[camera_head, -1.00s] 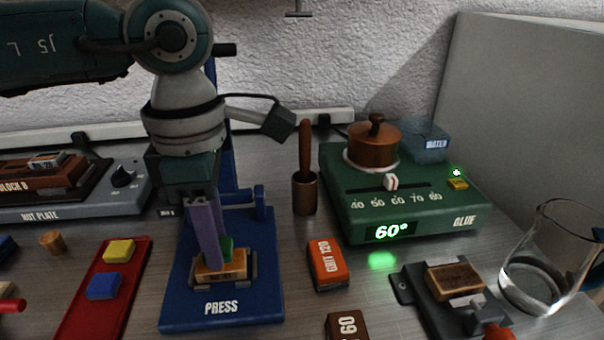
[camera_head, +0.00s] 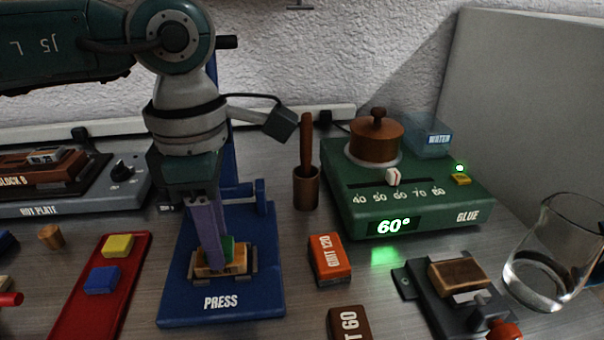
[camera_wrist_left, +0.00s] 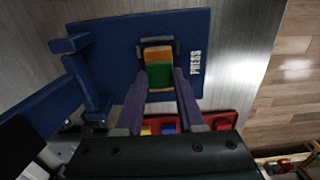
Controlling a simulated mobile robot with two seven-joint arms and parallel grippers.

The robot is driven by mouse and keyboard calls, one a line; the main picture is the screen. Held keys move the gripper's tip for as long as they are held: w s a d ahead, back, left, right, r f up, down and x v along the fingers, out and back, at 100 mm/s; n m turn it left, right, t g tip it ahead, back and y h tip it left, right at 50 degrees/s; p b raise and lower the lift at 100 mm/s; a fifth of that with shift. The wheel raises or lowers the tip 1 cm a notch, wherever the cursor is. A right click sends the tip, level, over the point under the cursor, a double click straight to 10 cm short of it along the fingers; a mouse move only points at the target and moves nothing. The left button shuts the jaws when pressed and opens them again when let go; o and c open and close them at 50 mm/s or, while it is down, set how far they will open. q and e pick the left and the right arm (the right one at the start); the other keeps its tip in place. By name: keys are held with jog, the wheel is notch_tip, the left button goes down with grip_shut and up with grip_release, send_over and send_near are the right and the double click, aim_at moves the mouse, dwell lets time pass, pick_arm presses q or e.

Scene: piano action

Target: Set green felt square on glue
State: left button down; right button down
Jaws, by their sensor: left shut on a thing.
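The green felt square (camera_head: 229,246) is between the purple fingers of my left gripper (camera_head: 217,262), right at the wooden block (camera_head: 236,262) in the blue press (camera_head: 221,302). In the left wrist view the green felt (camera_wrist_left: 159,74) lies against the block (camera_wrist_left: 158,53), covering its nearer part, with a finger on each side. My left gripper (camera_wrist_left: 160,92) is shut on the felt. Any glue under the felt is hidden. My right gripper is not in view.
A red tray (camera_head: 87,318) with yellow and blue squares lies left of the press. A red GRIT 120 block (camera_head: 329,259), a brush in a cup (camera_head: 306,188) and the green glue heater (camera_head: 415,205) stand right. A glass (camera_head: 553,255) is at far right.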

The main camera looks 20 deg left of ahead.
pick_arm(q)
jog(key=shift+f, duration=0.1)
jog(key=shift+c, duration=2.2)
grip_release()
